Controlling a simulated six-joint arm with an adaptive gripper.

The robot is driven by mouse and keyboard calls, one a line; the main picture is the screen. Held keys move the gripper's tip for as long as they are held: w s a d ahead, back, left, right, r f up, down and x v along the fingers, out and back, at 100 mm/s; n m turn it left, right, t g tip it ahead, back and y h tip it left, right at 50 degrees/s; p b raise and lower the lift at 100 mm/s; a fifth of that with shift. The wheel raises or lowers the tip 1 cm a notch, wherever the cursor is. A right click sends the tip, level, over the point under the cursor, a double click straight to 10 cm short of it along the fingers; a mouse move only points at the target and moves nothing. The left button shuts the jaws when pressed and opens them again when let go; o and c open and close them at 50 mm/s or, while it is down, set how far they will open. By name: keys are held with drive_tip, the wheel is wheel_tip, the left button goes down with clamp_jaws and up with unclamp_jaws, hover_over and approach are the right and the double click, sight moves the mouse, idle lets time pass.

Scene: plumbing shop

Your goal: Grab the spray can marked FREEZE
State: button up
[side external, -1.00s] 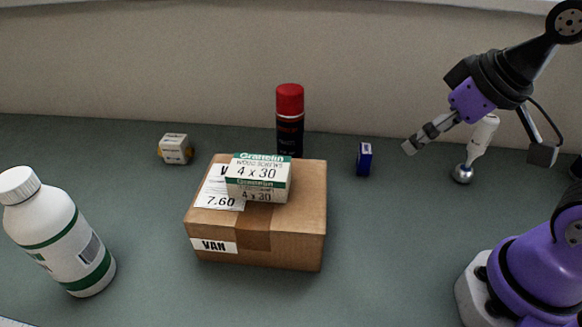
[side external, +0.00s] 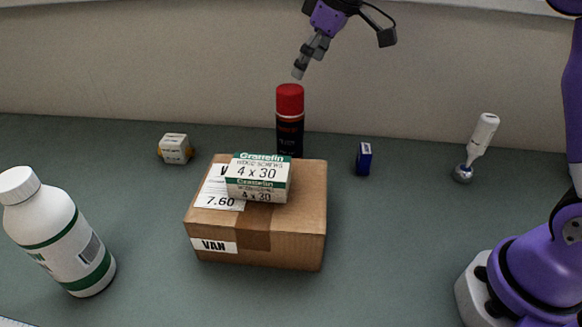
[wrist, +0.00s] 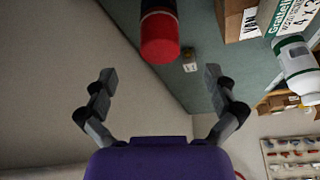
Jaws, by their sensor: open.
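A spray can (side external: 290,128) with a red cap and dark body stands upright behind the cardboard box; the box hides its foot. Its lettering is too small to read. My gripper (side external: 298,71) is just above the cap in the side view, tilted down to the left. In the wrist view my gripper (wrist: 160,75) is open and empty, its fingers spread wide. The can's red cap (wrist: 160,38) shows at the top of that view, between the two finger lines and beyond the fingertips. I see no contact with it.
The cardboard box (side external: 290,235) stands in front of the can, with a wood-screw box (side external: 258,179) on it. A small blue box (side external: 364,159) stands right of the can, a small white box (side external: 175,148) left. A white bottle (side external: 60,235) is at front left. The wall is close behind.

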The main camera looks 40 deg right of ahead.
sight(296, 90)
drive_tip(key=x, duration=1)
drive_tip(key=shift+s+d+f, duration=0.1)
drive_tip(key=shift+f, duration=0.15)
drive_tip(key=c, duration=1.5)
